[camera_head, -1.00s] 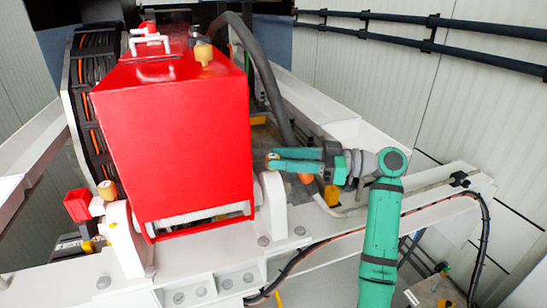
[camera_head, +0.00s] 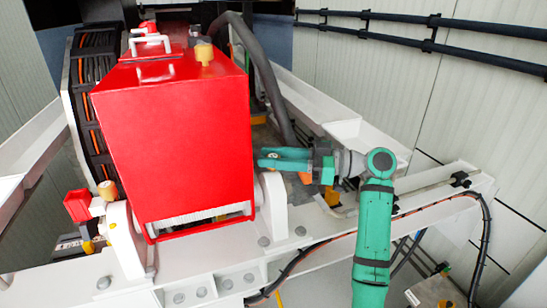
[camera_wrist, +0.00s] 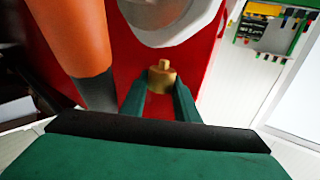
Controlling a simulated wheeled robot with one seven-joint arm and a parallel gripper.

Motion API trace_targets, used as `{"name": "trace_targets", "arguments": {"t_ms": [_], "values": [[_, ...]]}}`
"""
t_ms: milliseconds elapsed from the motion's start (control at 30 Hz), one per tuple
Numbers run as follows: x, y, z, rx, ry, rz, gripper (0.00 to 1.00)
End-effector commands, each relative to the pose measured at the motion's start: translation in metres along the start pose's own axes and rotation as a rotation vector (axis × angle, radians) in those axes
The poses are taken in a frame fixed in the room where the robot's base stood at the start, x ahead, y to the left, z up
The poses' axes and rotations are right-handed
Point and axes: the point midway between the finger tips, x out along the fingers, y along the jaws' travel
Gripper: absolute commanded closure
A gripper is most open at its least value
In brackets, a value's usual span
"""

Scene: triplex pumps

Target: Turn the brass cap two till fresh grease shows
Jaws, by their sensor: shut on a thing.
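A brass cap (camera_wrist: 161,78) with a small knob on top sits between the two green fingers of my gripper (camera_wrist: 158,98) in the wrist view. The fingers are shut on its sides. In the head view, my gripper (camera_head: 264,158) reaches left to the right side of the red housing (camera_head: 175,140), and the fingers mostly hide the cap there. Another brass cap (camera_head: 204,54) stands on top of the housing, and one more (camera_head: 108,190) is at the lower left beside a red block. No fresh grease can be made out on the held cap.
A white round bracket (camera_head: 274,205) stands just below my gripper. A dark hose (camera_head: 262,75) runs behind the housing. In the wrist view, an orange and grey cylinder (camera_wrist: 75,50) is close at left. Black rails (camera_head: 430,35) line the wall.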

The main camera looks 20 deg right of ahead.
Motion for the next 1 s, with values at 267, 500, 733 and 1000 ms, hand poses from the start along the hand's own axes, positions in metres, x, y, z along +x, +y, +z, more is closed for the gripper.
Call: {"name": "trace_targets", "arguments": {"t_ms": [267,500,733,1000], "values": [[-0.0002,-0.001,-0.0011,-0.006,0.004,0.147,0.94],[0.0,-0.0017,-0.0016,-0.006,0.006,0.361,0.94],[0.0005,-0.002,-0.0029,-0.008,0.008,0.58,0.94],[0.0012,-0.0023,-0.0037,-0.008,0.009,0.829,0.94]]}}
